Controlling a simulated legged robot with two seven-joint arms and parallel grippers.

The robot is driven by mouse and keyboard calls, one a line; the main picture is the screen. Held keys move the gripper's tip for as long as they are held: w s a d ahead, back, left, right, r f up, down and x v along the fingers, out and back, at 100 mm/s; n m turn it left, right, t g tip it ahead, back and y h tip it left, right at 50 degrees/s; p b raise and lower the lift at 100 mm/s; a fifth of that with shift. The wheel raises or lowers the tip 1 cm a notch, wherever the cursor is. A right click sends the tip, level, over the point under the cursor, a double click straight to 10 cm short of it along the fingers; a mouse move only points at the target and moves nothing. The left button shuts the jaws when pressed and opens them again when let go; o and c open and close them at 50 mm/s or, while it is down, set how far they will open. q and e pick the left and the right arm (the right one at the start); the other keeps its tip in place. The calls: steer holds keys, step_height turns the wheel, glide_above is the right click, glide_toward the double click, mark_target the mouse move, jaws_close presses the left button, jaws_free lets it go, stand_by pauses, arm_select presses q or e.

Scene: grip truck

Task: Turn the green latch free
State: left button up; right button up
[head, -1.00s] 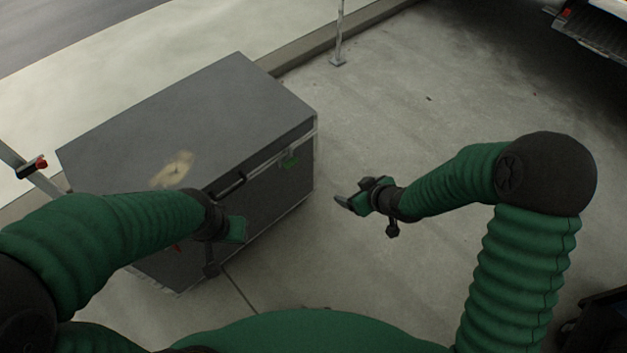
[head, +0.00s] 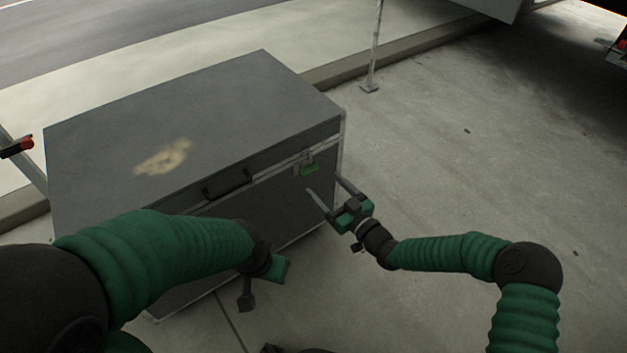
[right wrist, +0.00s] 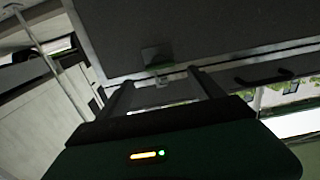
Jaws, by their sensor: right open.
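The green latch (head: 309,170) sits on the front face of the grey case (head: 250,85), near its right end just under the lid seam. In the right wrist view the latch (right wrist: 158,68) shows beyond the fingers, roughly between them. My right gripper (head: 328,186) is open and empty, its fingers pointing at the case front just below and to the right of the latch, apart from it as far as I can tell. My left gripper (head: 262,285) hangs in front of the case's lower front; its fingers are not clear.
A black handle (head: 228,183) is on the case front left of the latch. The lid top has a worn tan patch (head: 163,157). A metal post (head: 375,50) stands behind by the kerb. The concrete floor to the right is free.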

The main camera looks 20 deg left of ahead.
mark_target(312, 172)
steer(key=b+x, duration=0.2)
steer(key=x, duration=0.5)
steer(key=shift+b, duration=0.3)
steer(key=shift+c, duration=0.3)
steer(key=c, duration=1.3)
